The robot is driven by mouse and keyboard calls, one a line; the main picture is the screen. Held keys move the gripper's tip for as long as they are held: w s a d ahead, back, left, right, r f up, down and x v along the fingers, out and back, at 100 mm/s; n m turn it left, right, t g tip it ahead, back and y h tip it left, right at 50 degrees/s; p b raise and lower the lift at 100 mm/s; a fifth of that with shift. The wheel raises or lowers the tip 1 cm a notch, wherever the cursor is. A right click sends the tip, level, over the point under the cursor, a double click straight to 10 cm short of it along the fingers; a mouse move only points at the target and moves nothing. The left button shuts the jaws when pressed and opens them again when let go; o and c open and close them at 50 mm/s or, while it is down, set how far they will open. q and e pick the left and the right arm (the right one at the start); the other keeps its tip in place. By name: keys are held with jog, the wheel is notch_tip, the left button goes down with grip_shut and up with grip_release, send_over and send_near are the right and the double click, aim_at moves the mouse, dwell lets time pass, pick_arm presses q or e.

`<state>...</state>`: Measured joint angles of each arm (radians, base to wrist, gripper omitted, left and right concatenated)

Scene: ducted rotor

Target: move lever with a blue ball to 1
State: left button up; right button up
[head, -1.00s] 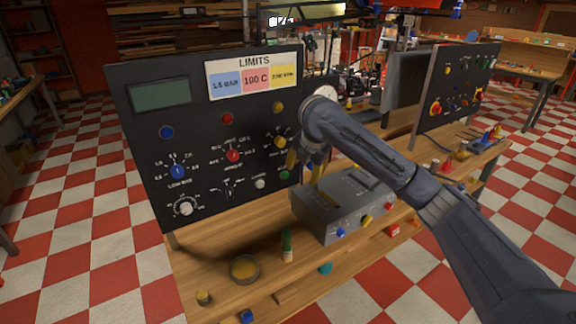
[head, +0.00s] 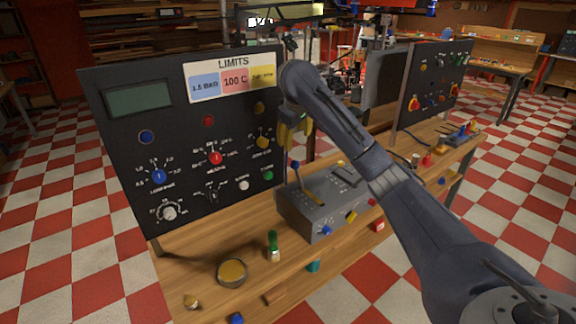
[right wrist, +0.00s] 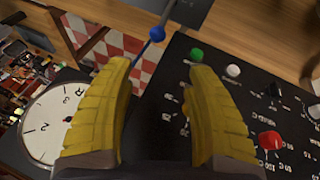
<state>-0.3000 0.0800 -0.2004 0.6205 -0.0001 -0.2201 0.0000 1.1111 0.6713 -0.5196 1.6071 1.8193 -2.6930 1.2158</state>
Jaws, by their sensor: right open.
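The lever with a blue ball (head: 294,163) rises from a slot in the left part of the grey control box (head: 322,226). Its thin stem leans up and left, and its slot has a yellow strip. Position numbers on the box are too small to read. My right gripper (head: 295,134) is just above the ball, beside the black panel, with yellow fingers apart. In the right wrist view, the blue ball (right wrist: 157,34) is seen between and beyond the open fingertips (right wrist: 160,72), and I see no contact. My left gripper is not in view.
The tall black panel (head: 125,160) with knobs and buttons stands left of the box. A round gauge (right wrist: 45,122) is near the left finger in the wrist view. A green-topped piece (head: 273,245) and a round dish (head: 232,284) are on the wooden bench.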

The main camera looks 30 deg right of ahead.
aim_at(295, 162)
jog(key=shift+d+m, duration=0.25)
jog(key=shift+m, duration=0.75)
jog(key=x, duration=1.7)
jog(key=shift+s+d+f, duration=0.15)
jog(key=shift+c, duration=0.5)
grip_shut()
